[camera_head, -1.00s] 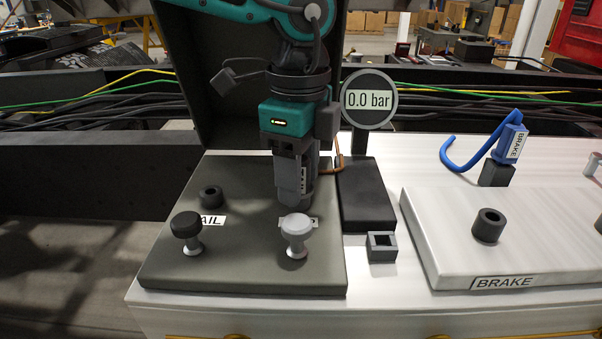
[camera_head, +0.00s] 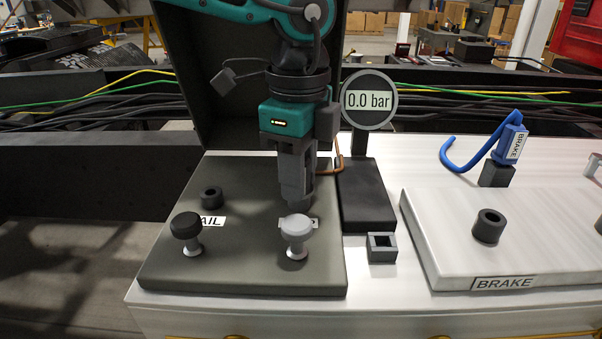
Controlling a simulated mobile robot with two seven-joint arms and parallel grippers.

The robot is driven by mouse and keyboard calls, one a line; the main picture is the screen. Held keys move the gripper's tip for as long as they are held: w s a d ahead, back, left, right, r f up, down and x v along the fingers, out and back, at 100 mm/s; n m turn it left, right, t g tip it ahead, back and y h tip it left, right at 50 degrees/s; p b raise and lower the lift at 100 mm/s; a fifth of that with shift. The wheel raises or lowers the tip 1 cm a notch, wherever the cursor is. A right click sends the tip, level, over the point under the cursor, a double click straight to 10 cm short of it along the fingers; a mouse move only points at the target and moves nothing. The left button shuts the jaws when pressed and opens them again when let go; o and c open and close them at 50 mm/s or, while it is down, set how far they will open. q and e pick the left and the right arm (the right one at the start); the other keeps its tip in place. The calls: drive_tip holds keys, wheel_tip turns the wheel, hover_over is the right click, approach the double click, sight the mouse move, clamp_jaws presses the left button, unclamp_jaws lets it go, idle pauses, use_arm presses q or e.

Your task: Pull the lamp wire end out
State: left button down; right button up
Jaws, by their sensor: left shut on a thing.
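My left gripper (camera_head: 297,196) points down over the dark plate (camera_head: 240,270), between the knobs and the hinged lid. It is shut on the lamp wire end, which is mostly hidden between the fingers. A thin orange-brown wire (camera_head: 338,158) curves out to the right of the fingers. A dark round socket shows just below the fingertips; I cannot tell whether the wire end is still seated in it. A white label (camera_head: 313,223) beside it is mostly hidden by the light grey knob (camera_head: 295,232). My right gripper is not in view.
A black knob (camera_head: 186,232) and an empty black socket (camera_head: 210,197) stand at the left of the plate. A gauge (camera_head: 369,99) reading 0.0 bar stands at right.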

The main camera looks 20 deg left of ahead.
use_arm(q)
drive_tip(key=shift+r, duration=0.6)
drive_tip(key=shift+r+p, duration=1.35)
drive_tip(key=shift+r, duration=2)
